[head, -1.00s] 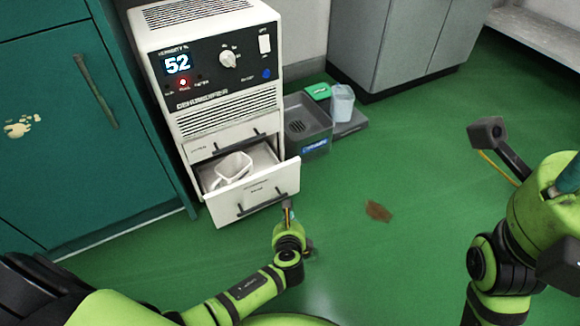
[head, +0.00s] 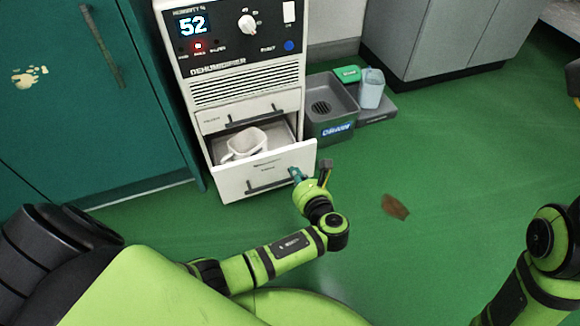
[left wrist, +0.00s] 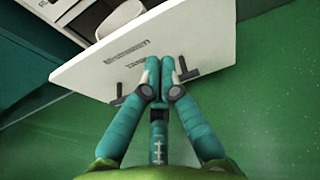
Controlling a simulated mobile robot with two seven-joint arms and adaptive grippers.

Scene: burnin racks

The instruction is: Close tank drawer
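The white dehumidifier (head: 245,90) stands by the teal cabinet. Its lower drawer, the tank drawer (head: 236,184), is pulled out, with a white handled tank (head: 243,145) inside. The drawer front shows a dark bar handle and small lettering, and also appears in the left wrist view (left wrist: 105,72). My left gripper (head: 298,174) is at the right part of the drawer front. In the left wrist view its teal fingers (left wrist: 160,70) are together in front of the panel, hiding the handle's middle. I cannot tell whether they touch it. My right gripper is outside the view; only its arm shows.
A closed upper drawer (head: 222,121) sits above the open one. A grey bin (head: 330,108) and a light blue container (head: 371,88) stand right of the dehumidifier. A teal cabinet (head: 95,120) stands left. A brown patch (head: 395,207) lies on the otherwise clear green floor.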

